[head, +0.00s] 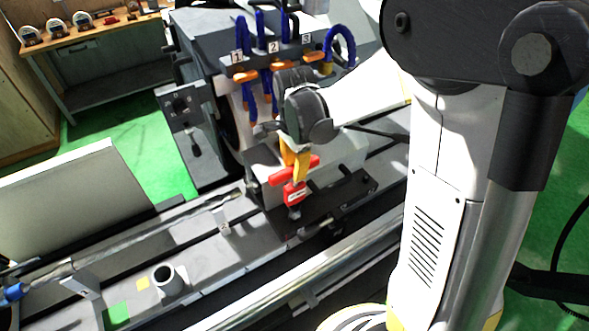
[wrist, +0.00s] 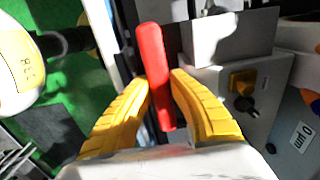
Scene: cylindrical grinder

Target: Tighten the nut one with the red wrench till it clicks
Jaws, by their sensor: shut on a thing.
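The red wrench (head: 295,192) hangs upright below my gripper (head: 298,172), its lower end over a dark block on the machine bed. It has a red cross handle and a pale label. In the wrist view, my gripper's yellow fingers (wrist: 161,82) stand on both sides of the red handle (wrist: 151,52) and are shut on it. The handle sticks out beyond the fingertips. I cannot make out nut one; whether the wrench's lower tip sits on a nut cannot be told.
A long steel shaft (head: 290,280) runs along the front. A grey cup (head: 168,281) stands front left. A workbench (head: 85,38) is at the back left.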

